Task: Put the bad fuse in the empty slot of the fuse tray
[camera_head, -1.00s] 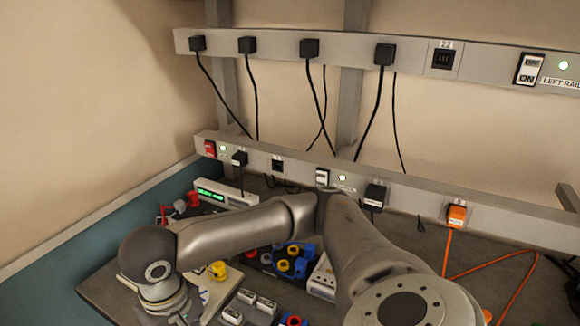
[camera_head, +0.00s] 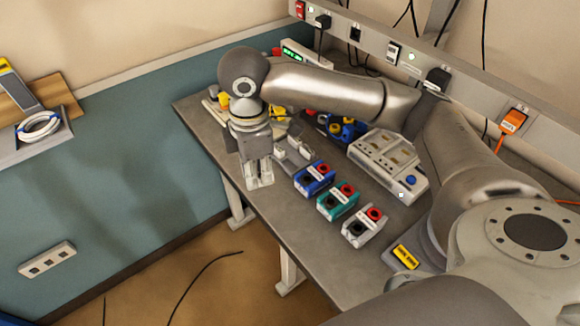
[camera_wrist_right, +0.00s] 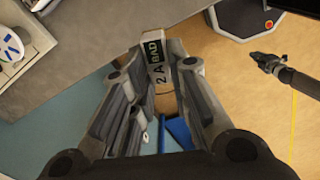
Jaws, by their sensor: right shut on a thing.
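In the head view my right gripper (camera_head: 259,180) points down at the table's front left edge; the fuse cannot be made out there. In the wrist view floor shows below it. I cannot pick out the fuse tray or its empty slot for sure; small pale blocks (camera_head: 295,150) lie right of the gripper, partly hidden by it.
On the table (camera_head: 215,135) stand a blue module (camera_head: 314,178), a teal module (camera_head: 337,201), a grey module (camera_head: 362,228) and a grey panel unit (camera_head: 390,160). A socket rail (camera_head: 460,95) runs along the back. Open floor (camera_head: 175,275) lies before the table.

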